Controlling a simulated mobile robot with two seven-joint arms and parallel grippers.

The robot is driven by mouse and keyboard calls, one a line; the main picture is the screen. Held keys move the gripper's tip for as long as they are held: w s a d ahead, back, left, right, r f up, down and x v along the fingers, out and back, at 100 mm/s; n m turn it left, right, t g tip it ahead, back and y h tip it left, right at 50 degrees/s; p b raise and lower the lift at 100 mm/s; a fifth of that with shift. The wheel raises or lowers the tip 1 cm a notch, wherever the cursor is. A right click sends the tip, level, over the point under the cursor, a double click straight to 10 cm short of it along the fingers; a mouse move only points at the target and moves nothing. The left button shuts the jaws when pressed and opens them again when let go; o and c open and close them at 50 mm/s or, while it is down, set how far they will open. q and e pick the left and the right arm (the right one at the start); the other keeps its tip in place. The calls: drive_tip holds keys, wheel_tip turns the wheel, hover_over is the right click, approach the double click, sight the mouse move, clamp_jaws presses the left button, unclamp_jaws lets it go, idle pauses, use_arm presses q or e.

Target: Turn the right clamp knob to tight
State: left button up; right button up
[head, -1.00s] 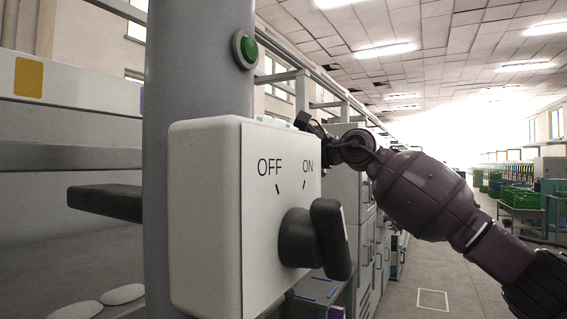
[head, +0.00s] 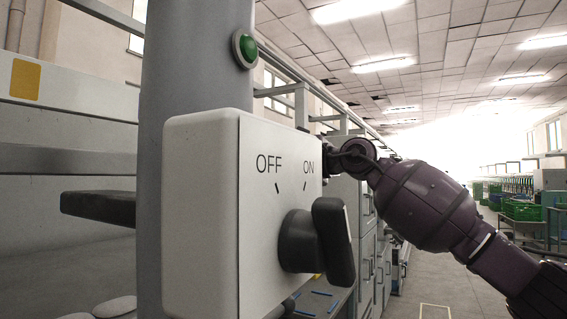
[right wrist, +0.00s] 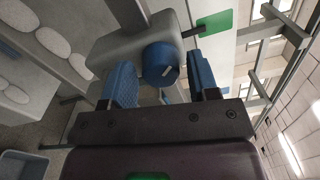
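A round blue knob (right wrist: 161,64) with a short white mark sits on a grey rounded housing (right wrist: 120,48) in the right wrist view; I take it to be the clamp knob. My right gripper (right wrist: 161,76) is open, with one blue-padded finger on each side of the knob. I see gaps on both sides and cannot tell how deep the knob sits between the fingertips. In the head view my right arm reaches in from the right, and its gripper is hidden behind a white switch box. The knob does not show there. My left gripper is not in view.
The white switch box (head: 200,200), marked OFF and ON with a black handle (head: 333,240), stands close in front on a grey column (head: 190,60). A green button (head: 245,48) is above it. A green plate (right wrist: 215,27) is near the knob. The aisle at right is open.

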drive_tip(key=shift+o, duration=0.5)
drive_tip(key=v, duration=1)
drive_tip(key=shift+s+d, duration=0.25)
drive_tip(key=shift+d, duration=0.1)
